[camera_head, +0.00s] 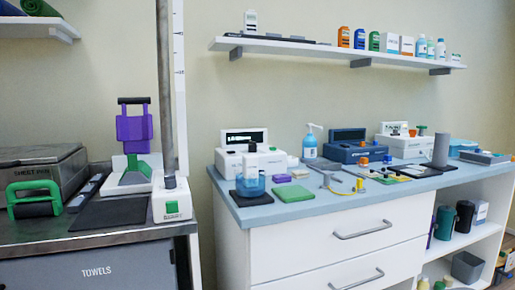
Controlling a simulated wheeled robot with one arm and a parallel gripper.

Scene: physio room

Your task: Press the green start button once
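A small green square button (172,207) sits on the front of a white block-shaped unit (168,190) at the right end of the left counter. I cannot read any label by it. A grey pole (165,90) rises from this unit's dark collar to the top of the picture. A second small green part (422,130) shows on top of a white device (403,145) on the blue counter; I cannot tell if it is a button. I cannot make out my gripper in this view.
A purple and green device (134,132) with a black handle stands left of the pole. A dark flat plate (112,213) and a grey metal box (42,168) share the left counter. The blue counter (290,212) is crowded, with a green pad (292,193) near its front edge.

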